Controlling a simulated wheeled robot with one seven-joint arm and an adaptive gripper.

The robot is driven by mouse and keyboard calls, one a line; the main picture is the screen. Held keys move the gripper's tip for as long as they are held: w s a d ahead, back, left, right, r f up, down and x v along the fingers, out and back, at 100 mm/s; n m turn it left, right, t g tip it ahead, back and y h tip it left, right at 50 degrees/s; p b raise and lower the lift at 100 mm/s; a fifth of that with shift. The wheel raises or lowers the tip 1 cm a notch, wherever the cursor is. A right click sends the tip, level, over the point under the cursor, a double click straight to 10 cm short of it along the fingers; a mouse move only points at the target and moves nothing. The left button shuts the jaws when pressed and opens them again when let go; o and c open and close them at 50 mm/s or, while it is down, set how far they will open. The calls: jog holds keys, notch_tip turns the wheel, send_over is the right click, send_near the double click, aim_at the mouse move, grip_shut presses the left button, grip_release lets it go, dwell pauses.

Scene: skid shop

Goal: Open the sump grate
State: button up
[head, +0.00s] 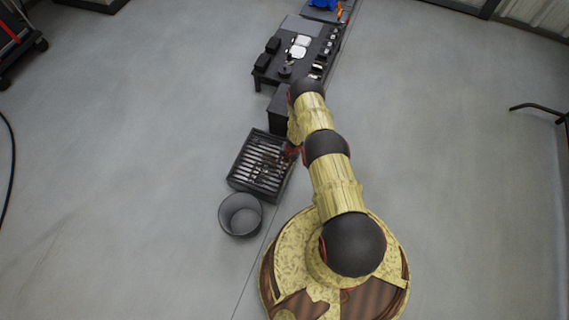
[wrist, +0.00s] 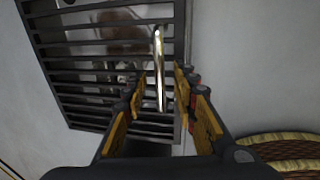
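The sump grate (head: 259,168) is a dark slatted panel in a dark rectangular frame on the floor, left of my arm. In the head view it looks to lie flat. In the wrist view its bars (wrist: 95,50) fill the upper left, with brownish, shiny shapes showing between them. A bright metal bar, seemingly its handle (wrist: 159,68), runs lengthwise between my fingers. My gripper (wrist: 160,82) is open, with its two yellow-and-black fingers on either side of the bar. A gap shows on both sides; contact cannot be told. In the head view my arm mostly hides the gripper.
A grey open bucket (head: 240,215) stands just in front of the grate. A dark low bench (head: 275,77) with several small items stands behind it, with a dark box (head: 280,112) near its front end. Open floor (head: 130,180) lies to the left.

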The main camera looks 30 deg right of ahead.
jog(key=shift+c, duration=0.5)
grip_shut()
dwell(0.3)
